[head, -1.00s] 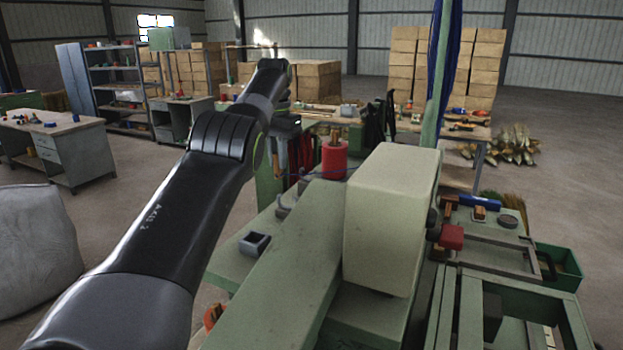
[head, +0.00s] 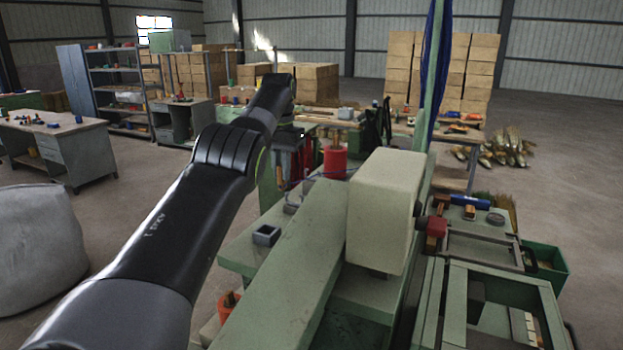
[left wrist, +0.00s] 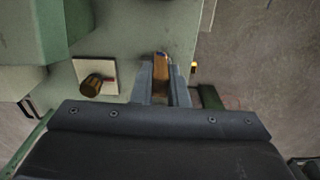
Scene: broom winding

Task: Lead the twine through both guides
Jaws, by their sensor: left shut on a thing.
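My left gripper (head: 293,178) is at the far end of my outstretched left arm, low beside the machine and left of a red spool (head: 335,162). In the left wrist view its two grey fingers (left wrist: 164,92) are shut on a narrow brown piece (left wrist: 161,66) with a bluish tip. I cannot tell whether this is the end of the twine. A brass knob-like fitting (left wrist: 95,85) on a pale plate sits left of the fingers, apart from them. I cannot clearly make out the twine or the two guides. My right gripper is not in view.
The green machine has a long sloping beam (head: 285,290) and a large pale housing (head: 385,210) right of my arm. A post with blue strands (head: 436,60) rises behind. A small square open box (head: 266,236) sits on the machine. The floor left of my arm is partly clear.

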